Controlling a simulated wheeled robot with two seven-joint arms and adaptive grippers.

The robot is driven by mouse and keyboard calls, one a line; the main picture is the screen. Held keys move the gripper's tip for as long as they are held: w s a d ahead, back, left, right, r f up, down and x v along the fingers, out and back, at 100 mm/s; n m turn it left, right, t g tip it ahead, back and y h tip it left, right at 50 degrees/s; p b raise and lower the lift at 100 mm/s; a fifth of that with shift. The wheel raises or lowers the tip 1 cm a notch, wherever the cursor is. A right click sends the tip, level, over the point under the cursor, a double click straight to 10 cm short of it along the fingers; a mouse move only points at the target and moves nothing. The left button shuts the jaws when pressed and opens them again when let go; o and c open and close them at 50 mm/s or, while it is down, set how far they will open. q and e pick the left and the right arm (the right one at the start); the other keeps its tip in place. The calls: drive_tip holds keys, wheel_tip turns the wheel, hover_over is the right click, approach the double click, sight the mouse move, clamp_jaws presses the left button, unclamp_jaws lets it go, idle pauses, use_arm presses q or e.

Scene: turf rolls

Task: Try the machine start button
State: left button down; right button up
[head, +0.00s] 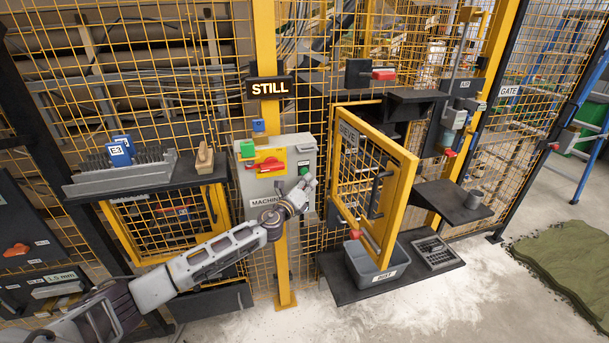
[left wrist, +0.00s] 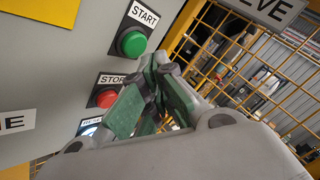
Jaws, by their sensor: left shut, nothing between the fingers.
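The grey machine control box (head: 262,184) is fixed to the yellow post in the middle of the head view. Its green start button (left wrist: 132,43), under a START label, shows in the left wrist view and in the head view (head: 304,171). Below it is the red stop button (left wrist: 105,98), partly covered by a finger. My left gripper (head: 306,183) is shut and empty in front of the box's right side. Its green-padded fingertips (left wrist: 158,66) appear just right of and below the start button; I cannot tell whether they touch anything. My right gripper is not in view.
A lit STILL sign (head: 270,88) hangs above the box. A yellow mesh door (head: 403,190) stands open to the right. A shelf (head: 150,177) with a grey rack is left. A grey bin (head: 371,272) sits low on a dark shelf.

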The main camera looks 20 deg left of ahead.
use_arm(q)
drive_tip(key=shift+w, duration=0.1)
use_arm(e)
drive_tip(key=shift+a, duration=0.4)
use_arm(q)
drive_tip(key=shift+w+a+r+b, duration=0.1)
drive_tip(key=shift+w+a+b, duration=0.2)
drive_tip(key=shift+w+a, duration=0.35)
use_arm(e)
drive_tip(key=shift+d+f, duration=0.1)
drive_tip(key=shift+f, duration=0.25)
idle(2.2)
use_arm(q)
drive_tip(key=shift+s+d, duration=0.1)
drive_tip(key=shift+d, duration=0.1)
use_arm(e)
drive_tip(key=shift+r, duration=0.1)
use_arm(q)
drive_tip(key=shift+s+d+p, duration=0.3)
drive_tip(key=shift+s+d, duration=0.05)
drive_tip(key=shift+s, duration=0.2)
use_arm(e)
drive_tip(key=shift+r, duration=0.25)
